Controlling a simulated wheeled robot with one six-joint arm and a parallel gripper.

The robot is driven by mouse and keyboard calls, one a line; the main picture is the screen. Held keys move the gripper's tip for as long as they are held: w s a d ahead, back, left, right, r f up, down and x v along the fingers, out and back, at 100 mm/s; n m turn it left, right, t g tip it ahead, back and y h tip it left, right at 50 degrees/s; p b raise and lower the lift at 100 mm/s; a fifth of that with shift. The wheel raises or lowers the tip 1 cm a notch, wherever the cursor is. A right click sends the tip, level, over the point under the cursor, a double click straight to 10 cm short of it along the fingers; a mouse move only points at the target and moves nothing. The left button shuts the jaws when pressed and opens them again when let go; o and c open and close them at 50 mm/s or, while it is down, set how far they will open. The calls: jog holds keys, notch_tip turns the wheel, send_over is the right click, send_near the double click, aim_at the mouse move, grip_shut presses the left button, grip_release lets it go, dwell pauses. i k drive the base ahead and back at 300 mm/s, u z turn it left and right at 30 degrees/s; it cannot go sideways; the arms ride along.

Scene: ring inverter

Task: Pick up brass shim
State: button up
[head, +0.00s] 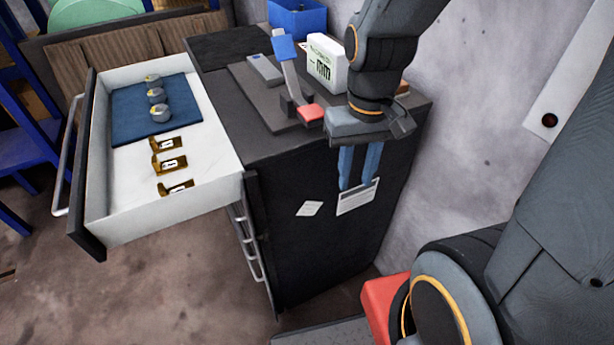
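Three brass shims lie in a row on the white floor of the open drawer (92,190): one nearest the blue mat (166,144), one in the middle (170,163), and one nearest the drawer's front right end (176,188). Each is a small bent brass piece with a white label. My gripper (358,186) points down in front of the black cabinet's side, well to the right of the drawer. Its two blue fingers are apart with a narrow gap, and I see nothing held between them.
Several grey round pieces (157,96) stand on the blue mat (128,128) in the drawer. The cabinet top (225,100) carries a stand with a red block (310,113), a white box (327,62) and a blue bin (298,18). A wall is at right.

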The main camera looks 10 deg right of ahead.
aim_at(163, 192)
jog(key=k, duration=1.65)
jog(key=u, duration=0.35)
jog(key=i, duration=0.35)
jog(key=u, duration=0.7)
jog(key=i, duration=1.4)
jog(key=z, duration=0.55)
